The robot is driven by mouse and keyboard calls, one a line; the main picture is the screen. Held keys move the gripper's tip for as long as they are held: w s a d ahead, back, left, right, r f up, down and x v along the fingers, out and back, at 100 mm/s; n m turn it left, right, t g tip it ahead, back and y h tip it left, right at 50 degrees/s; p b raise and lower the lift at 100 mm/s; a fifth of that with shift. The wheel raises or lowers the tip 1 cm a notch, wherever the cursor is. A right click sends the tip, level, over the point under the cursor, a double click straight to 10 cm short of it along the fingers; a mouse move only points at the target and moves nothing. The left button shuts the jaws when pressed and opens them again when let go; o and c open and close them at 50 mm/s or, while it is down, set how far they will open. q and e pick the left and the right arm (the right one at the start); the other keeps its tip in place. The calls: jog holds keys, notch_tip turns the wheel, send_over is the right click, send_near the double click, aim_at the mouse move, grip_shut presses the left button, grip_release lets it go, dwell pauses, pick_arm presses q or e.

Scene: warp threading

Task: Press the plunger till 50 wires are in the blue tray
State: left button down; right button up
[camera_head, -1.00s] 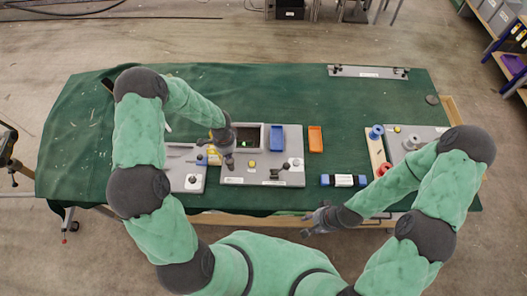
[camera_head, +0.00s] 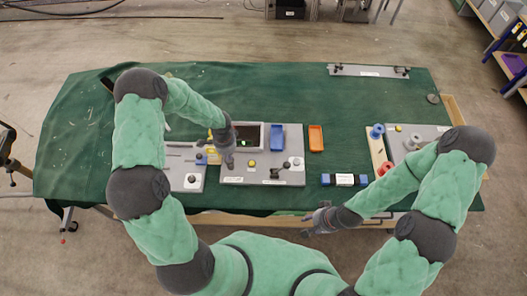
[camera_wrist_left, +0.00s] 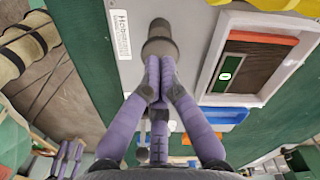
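The blue tray (camera_head: 277,137) lies on the grey plate, right of the dark recess. I cannot make out wires in it. My left gripper (camera_head: 229,162) is over the left part of this plate, left of the blue tray. In the left wrist view, its fingers (camera_wrist_left: 160,88) are together, tips at a dark round knob (camera_wrist_left: 160,42) that looks like the plunger. The fingers seem to meet at its end, not around it. My right gripper (camera_head: 314,221) hangs empty off the table's front edge, its fingers apart.
The recess (camera_head: 248,136) has a grey rim and a small green spot inside. An orange tray (camera_head: 316,138) stands right of the blue one. A black lever (camera_head: 280,170), a blue-and-white block (camera_head: 344,180) and red and blue spools (camera_head: 377,131) are nearby. The green mat's back middle is clear.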

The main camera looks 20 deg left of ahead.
pick_arm(q)
jog(key=shift+f+b, duration=1.25)
jog(key=shift+f, duration=0.15)
jog(key=shift+r, duration=0.15)
jog(key=shift+r+p, duration=1.4)
jog(key=shift+r, duration=0.5)
jog(key=shift+r, duration=0.1)
jog(key=shift+r+p, duration=1.75)
jog(key=shift+r, duration=0.7)
jog(key=shift+f, duration=0.1)
